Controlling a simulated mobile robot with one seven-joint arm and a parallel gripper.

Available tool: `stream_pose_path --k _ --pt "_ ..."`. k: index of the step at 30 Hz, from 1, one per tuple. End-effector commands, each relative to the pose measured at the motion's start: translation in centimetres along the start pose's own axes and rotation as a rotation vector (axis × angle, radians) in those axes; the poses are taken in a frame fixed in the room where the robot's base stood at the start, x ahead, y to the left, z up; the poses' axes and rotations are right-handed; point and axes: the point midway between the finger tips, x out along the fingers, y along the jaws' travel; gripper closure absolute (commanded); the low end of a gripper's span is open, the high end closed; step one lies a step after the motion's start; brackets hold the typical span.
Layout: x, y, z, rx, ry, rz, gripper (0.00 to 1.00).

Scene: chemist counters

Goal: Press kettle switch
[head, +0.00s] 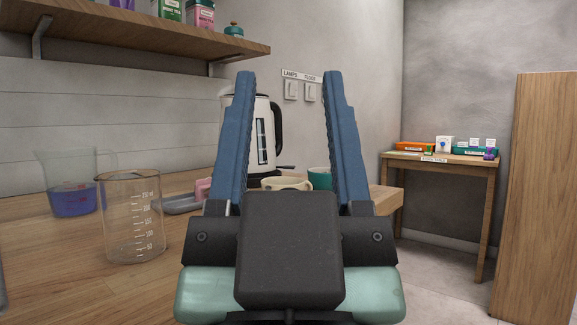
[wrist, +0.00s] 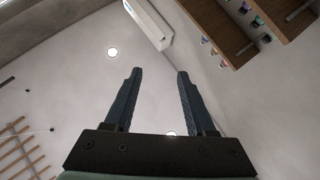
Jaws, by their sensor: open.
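The kettle (head: 264,130) is white with a black handle and a dark level window. It stands on the wooden counter beyond my gripper, partly hidden behind the left finger. A small dark lever-like part (head: 285,168) shows low on its right side; I cannot tell for sure that it is the switch. My gripper (head: 288,75) is open and empty, its two blue fingers pointing up in front of the kettle. In the wrist view my gripper (wrist: 156,73) also shows open, facing the ceiling and upper walls; the kettle is not in that view.
A glass beaker (head: 132,220) and a jug of blue liquid (head: 72,190) stand on the counter (head: 60,265) at left. A cream cup (head: 287,184) and a teal cup (head: 320,178) sit near the kettle. A shelf (head: 130,32) hangs above. A wooden panel (head: 545,200) stands right.

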Motion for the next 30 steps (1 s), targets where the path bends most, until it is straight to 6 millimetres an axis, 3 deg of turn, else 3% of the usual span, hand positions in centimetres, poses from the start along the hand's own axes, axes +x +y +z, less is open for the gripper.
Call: stream_pose_path --k 5,6,11,15,22,30 --pt "0.0 0.0 0.0 0.000 0.000 0.000 0.44" --pt "0.0 0.0 0.0 0.000 0.000 0.000 0.48" --pt "0.7 0.0 -0.7 0.000 0.000 0.000 0.77" --pt "2.7 0.0 -2.5 0.000 0.000 0.000 1.00" --pt "6.3 0.0 -6.0 0.000 0.001 0.000 1.00" --pt "6.4 0.0 -6.1 0.000 0.000 0.000 1.00"
